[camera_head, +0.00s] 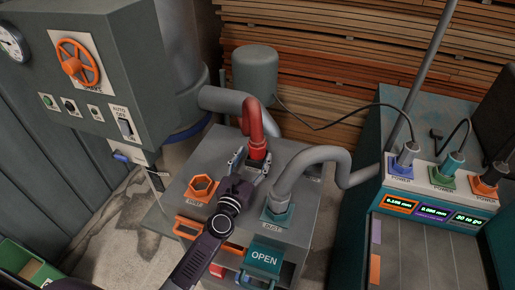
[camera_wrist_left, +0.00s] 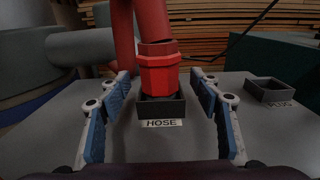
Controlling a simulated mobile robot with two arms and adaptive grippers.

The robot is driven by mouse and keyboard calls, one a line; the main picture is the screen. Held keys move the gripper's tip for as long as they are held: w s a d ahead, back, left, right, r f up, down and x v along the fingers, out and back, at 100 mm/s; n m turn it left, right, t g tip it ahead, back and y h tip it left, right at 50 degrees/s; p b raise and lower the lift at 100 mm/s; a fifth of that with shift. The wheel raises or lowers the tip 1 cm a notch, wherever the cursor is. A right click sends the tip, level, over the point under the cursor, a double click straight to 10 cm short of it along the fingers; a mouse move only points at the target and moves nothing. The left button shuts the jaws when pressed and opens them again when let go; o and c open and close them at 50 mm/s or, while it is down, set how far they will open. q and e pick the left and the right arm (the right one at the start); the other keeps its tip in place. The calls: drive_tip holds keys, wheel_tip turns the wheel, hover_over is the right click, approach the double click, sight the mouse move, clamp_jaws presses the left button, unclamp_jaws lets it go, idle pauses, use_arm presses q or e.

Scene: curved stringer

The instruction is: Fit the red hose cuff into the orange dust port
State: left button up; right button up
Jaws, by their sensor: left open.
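The red hose cuff (camera_head: 257,147) stands upright in a dark square holder labelled HOSE on the grey bench top. In the left wrist view the ribbed cuff (camera_wrist_left: 160,75) sits in the holder (camera_wrist_left: 161,107), with the red hose rising above it. My left gripper (camera_head: 251,166) is open, with one blue-padded finger on each side of the cuff; gaps show on both sides. An orange hexagonal port (camera_head: 202,187) stands on the bench top to the left of my gripper. Its inside is dark and looks empty. My right gripper is not in view.
A thick grey hose (camera_head: 310,160) plugs into a teal port (camera_head: 277,214) right of my left arm. A teal OPEN sign (camera_head: 264,258) and an orange handle (camera_head: 189,227) are at the bench front. A grey control cabinet (camera_head: 90,90) stands at the left.

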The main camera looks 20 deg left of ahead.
sight(255, 154)
use_arm(q)
drive_tip(key=w, duration=0.4)
drive_tip(key=shift+r, duration=0.15)
drive_tip(key=shift+c, duration=0.4)
drive_tip(key=c, duration=1.3)
